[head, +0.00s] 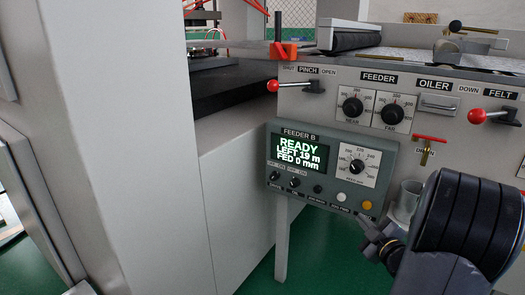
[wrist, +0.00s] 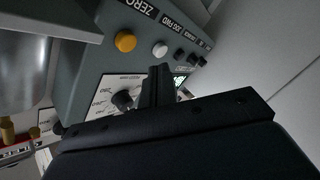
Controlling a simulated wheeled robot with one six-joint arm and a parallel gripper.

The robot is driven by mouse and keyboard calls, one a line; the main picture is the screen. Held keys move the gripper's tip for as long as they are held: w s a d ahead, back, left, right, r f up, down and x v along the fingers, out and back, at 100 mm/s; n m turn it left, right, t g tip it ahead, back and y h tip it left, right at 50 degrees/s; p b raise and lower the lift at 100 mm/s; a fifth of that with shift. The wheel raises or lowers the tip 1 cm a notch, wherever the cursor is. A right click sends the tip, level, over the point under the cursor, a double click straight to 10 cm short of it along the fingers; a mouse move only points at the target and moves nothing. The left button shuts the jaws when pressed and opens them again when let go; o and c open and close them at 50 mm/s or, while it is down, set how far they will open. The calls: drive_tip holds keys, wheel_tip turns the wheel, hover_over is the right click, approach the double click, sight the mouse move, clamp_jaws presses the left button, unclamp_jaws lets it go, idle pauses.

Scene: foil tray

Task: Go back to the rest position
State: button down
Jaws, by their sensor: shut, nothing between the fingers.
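My gripper (head: 368,226) is in the lower right of the head view, at the end of my dark arm, just right of and below the FEEDER B panel (head: 268,160). Its fingers also show in the wrist view (wrist: 160,76), closed together with nothing between them. They are in front of the panel, near its dial (wrist: 122,99). I cannot tell whether they touch it. The panel's screen reads READY, LEFT 19 m, FED 0 mm. A yellow button (head: 367,205) and a white button (head: 341,197) sit on its lower edge.
The grey machine front above holds two dials, a red-knobbed PINCH lever (head: 296,86), a FELT lever (head: 495,117) and a red-handled DRAIN valve (head: 427,150). A clear cup (head: 407,200) is close beside my gripper. Open green floor (head: 255,275) lies below the panel.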

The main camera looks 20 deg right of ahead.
drive_tip(key=shift+s+a, duration=1.8)
drive_tip(key=shift+a, duration=0.3)
